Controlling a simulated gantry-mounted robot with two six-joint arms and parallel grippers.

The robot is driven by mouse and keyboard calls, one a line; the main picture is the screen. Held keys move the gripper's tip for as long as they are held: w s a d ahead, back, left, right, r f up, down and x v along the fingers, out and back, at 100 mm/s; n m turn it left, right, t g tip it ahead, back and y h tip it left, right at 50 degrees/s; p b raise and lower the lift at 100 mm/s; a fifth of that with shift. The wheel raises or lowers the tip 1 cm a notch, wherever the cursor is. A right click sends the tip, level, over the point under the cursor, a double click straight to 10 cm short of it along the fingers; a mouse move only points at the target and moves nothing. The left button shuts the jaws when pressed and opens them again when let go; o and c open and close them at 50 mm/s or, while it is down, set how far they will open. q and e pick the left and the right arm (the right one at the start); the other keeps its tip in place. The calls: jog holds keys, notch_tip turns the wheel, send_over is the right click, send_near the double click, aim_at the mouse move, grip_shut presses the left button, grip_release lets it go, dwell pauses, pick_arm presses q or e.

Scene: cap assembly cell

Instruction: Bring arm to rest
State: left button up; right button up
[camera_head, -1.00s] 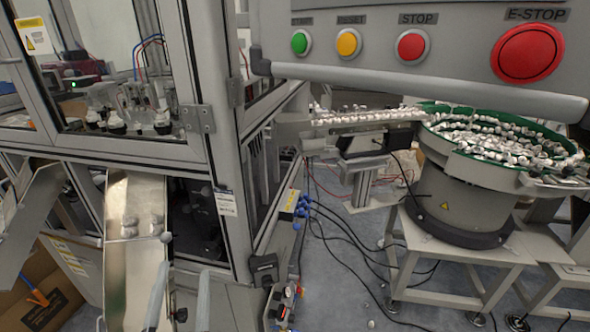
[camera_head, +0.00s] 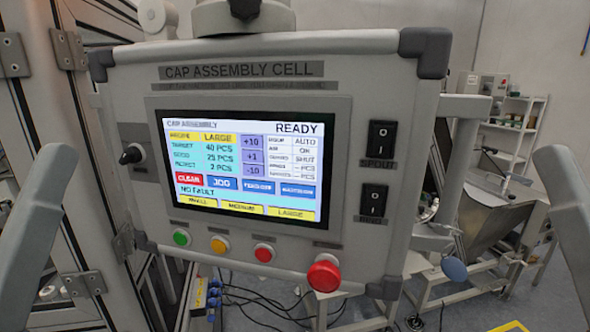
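A grey arm link of mine slants up along the left edge, and another stands at the right edge. Neither shows gripper fingers, so both grippers are out of the frame. Between the links is the control panel (camera_head: 365,75), labelled CAP ASSEMBLY CELL. Its lit screen (camera_head: 240,165) reads READY, LARGE and NO FAULT. Below the screen are a green button (camera_head: 181,237), a yellow button (camera_head: 220,245), a red button (camera_head: 264,253) and a larger red mushroom button (camera_head: 324,274). Nothing visible touches the panel.
A black knob (camera_head: 131,154) is left of the screen. Two black rocker switches, upper (camera_head: 381,138) and lower (camera_head: 373,200), are right of it. Machine framing (camera_head: 40,130) is at the left. A metal hopper (camera_head: 495,215) and shelves (camera_head: 515,135) stand behind. Cables lie on the floor.

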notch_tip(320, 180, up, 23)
jog(key=p, duration=1.8)
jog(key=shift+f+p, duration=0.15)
jog(key=shift+p, duration=0.25)
